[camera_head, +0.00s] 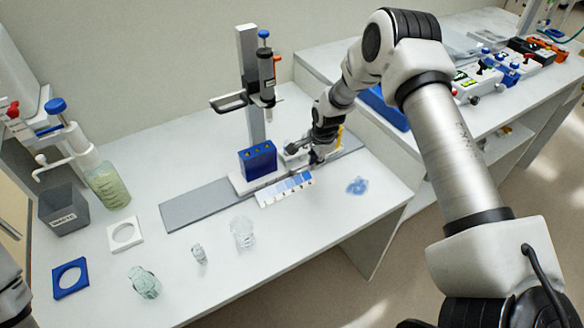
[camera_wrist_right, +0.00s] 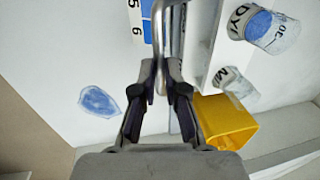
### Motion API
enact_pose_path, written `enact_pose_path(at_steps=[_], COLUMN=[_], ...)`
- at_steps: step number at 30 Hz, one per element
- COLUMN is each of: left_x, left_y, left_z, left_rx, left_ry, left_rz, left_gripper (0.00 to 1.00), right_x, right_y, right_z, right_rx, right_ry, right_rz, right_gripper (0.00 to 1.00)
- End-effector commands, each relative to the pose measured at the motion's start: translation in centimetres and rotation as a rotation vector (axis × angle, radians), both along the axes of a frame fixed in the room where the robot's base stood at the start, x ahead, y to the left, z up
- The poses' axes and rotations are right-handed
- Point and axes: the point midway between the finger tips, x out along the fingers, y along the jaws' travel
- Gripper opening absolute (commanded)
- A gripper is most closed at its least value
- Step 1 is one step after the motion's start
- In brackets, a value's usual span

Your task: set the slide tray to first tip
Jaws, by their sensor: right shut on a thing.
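The slide tray (camera_head: 241,184) is a white carriage on a long grey rail (camera_head: 195,203) on the bench. It carries a blue tip block (camera_head: 257,161) at its left, below the pipette stand. A numbered blue-and-white scale strip (camera_head: 285,190) lies along its front; it also shows in the right wrist view (camera_wrist_right: 147,22). My right gripper (camera_head: 318,154) is at the tray's right part and partly hides it. In the right wrist view my gripper (camera_wrist_right: 163,76) is shut on the tray's metal handle (camera_wrist_right: 177,38). My left gripper is out of view.
The pipette (camera_head: 266,75) hangs on the stand (camera_head: 247,60) above the block. Labelled containers (camera_wrist_right: 272,30) and a yellow box (camera_wrist_right: 226,122) are beside my right gripper. A blue patch (camera_head: 357,186) lies at right. Glassware (camera_head: 243,232) stands at the front.

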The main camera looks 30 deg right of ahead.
Motion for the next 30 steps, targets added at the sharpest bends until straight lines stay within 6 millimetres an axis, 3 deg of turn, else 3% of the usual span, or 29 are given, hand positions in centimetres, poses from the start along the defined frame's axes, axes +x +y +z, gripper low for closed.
enact_pose_path(at_steps=[6,12,28,29,30], left_x=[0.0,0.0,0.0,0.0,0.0], left_y=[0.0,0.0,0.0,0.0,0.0], left_z=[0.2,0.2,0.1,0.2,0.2], left_rx=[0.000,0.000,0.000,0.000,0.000], left_ry=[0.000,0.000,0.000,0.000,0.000], left_rz=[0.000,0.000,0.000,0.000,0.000], left_gripper=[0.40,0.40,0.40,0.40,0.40], right_x=[0.0,0.1,0.2,0.2,0.2], right_y=[-4.7,-7.1,-8.1,-8.1,-8.1], right_z=[-0.2,-0.2,-0.2,-0.2,-0.2], right_rx=[0.001,0.001,0.000,0.000,0.000], right_ry=[0.004,0.004,0.003,0.003,0.003], right_rz=[-0.003,0.000,0.001,0.001,0.001], right_gripper=[0.00,0.00,0.00,0.22,0.36])
